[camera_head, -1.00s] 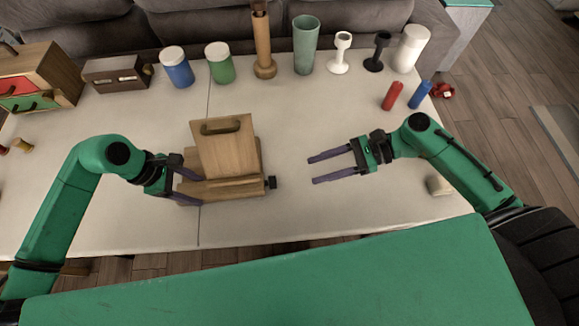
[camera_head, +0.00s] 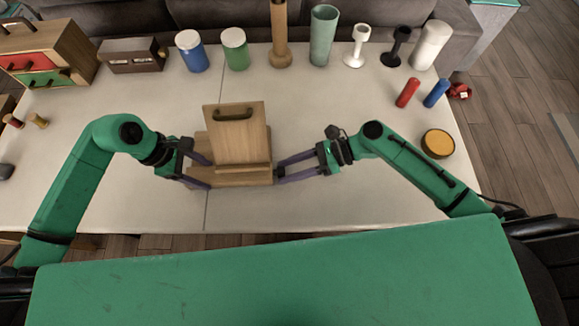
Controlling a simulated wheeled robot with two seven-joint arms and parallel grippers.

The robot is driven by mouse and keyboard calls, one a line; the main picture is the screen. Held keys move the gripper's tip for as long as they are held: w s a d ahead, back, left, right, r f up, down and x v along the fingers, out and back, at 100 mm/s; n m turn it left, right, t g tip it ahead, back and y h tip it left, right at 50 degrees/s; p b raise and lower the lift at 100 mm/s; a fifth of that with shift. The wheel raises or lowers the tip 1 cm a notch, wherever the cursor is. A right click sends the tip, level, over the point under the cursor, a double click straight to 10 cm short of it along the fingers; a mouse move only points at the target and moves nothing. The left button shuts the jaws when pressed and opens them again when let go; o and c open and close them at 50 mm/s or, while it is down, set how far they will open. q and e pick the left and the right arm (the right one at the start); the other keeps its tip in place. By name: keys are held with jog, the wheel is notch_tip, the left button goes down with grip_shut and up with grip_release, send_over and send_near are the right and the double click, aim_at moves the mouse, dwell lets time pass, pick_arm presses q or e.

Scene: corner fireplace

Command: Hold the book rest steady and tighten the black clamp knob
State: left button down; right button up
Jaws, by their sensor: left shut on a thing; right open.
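The wooden book rest (camera_head: 239,143) stands upright on the pale table, its tilted back panel with a dark handle facing me. My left gripper (camera_head: 204,169) is shut on the left side of the book rest's base. My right gripper (camera_head: 280,170) is open at the base's right end, its purple fingers reaching the place of the black clamp knob. The knob itself is mostly hidden there; I cannot tell whether both fingers straddle it.
Along the back stand a blue jar (camera_head: 191,52), a green jar (camera_head: 235,50), a wooden vase (camera_head: 280,40), a green cup (camera_head: 323,36) and a white cylinder (camera_head: 431,46). Red (camera_head: 407,92) and blue (camera_head: 437,93) cylinders and a yellow-topped round tin (camera_head: 438,144) are at right. The front table is clear.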

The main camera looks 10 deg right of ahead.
grip_shut()
jog(key=n+t, duration=0.2)
jog(key=n, duration=0.1)
jog(key=shift+s, duration=0.15)
grip_release()
jog(key=shift+d, duration=0.1)
jog(key=v, duration=1.2)
jog(key=shift+s, duration=0.15)
pick_arm(q)
grip_release()
